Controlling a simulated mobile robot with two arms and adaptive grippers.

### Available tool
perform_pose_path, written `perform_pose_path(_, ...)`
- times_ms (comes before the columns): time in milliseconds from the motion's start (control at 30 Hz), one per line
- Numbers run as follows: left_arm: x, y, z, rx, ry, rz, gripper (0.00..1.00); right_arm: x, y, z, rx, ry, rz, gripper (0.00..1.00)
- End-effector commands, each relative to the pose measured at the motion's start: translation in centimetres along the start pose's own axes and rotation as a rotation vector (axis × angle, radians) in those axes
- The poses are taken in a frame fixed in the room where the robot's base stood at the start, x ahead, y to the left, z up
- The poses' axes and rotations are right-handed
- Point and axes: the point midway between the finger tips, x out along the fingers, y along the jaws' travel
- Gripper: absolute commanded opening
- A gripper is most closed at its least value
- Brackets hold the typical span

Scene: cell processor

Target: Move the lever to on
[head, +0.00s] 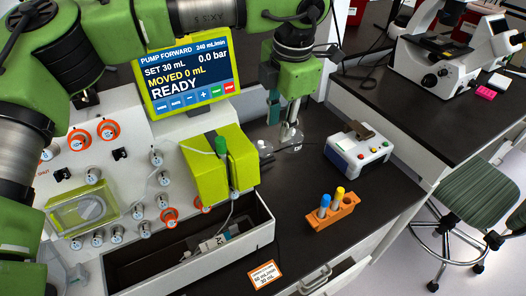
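The cell processor (130,185) is a white panel with a green-framed screen (189,77) reading READY, SET 30 mL and MOVED 0 mL. The panel bears several round valve knobs, some with orange rings, and small black fittings (62,174). I cannot tell which part is the lever. A "SHUT" label is at the panel's left edge. My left gripper (283,116) points down to the right of the screen, well away from the panel's knobs. Its fingers look apart, with nothing clearly between them. My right gripper is out of view.
A small white device with coloured buttons (358,155) and an orange tube rack (330,212) stand on the dark bench. A yellow-green block (205,172) juts from the panel above an open tray (125,271).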

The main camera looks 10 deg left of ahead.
Motion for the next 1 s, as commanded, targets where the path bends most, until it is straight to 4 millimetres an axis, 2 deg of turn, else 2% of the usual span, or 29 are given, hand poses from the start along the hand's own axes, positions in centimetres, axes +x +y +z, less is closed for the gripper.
perform_pose_path(67, -0.3, 0.9, -0.5, -0.011, 0.019, 0.030, 0.27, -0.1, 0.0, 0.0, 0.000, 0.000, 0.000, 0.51)
perform_pose_path(167, 0.2, 1.2, -0.7, -0.014, 0.025, 0.035, 0.27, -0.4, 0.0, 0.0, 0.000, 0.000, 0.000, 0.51)
perform_pose_path(367, 3.5, 1.2, -0.8, -0.013, 0.026, 0.031, 0.27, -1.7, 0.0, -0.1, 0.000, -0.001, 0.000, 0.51)
perform_pose_path(700, 10.4, 1.3, -0.9, -0.011, 0.024, 0.029, 0.27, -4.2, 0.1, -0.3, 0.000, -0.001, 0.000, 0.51)
perform_pose_path(900, 12.7, 1.4, -0.9, -0.012, 0.022, 0.030, 0.27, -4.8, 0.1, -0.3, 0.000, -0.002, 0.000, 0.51)
perform_pose_path(1000, 13.2, 1.4, -0.9, -0.011, 0.021, 0.030, 0.27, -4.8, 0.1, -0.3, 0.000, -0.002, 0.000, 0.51)
